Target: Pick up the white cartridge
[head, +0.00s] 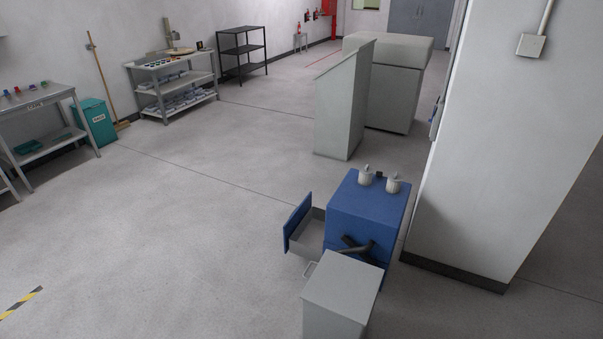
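Two small whitish cylinders with narrow tops stand upright on a blue cabinet in the head view. One cylinder (366,176) is at the left and the other (393,184) is at the right. I cannot tell which of them is the white cartridge. A small dark item (379,175) sits between them. The blue cabinet (366,205) has an open drawer (308,233) on its left side, and no object can be made out in it. Neither of my grippers shows in this view.
A grey box (345,285) stands close in front of the cabinet, with dark bars (357,247) between them. A white pillar (490,150) is at the right. A grey sloped console (343,105) stands behind. Worktables (172,85) line the left wall. The left floor is clear.

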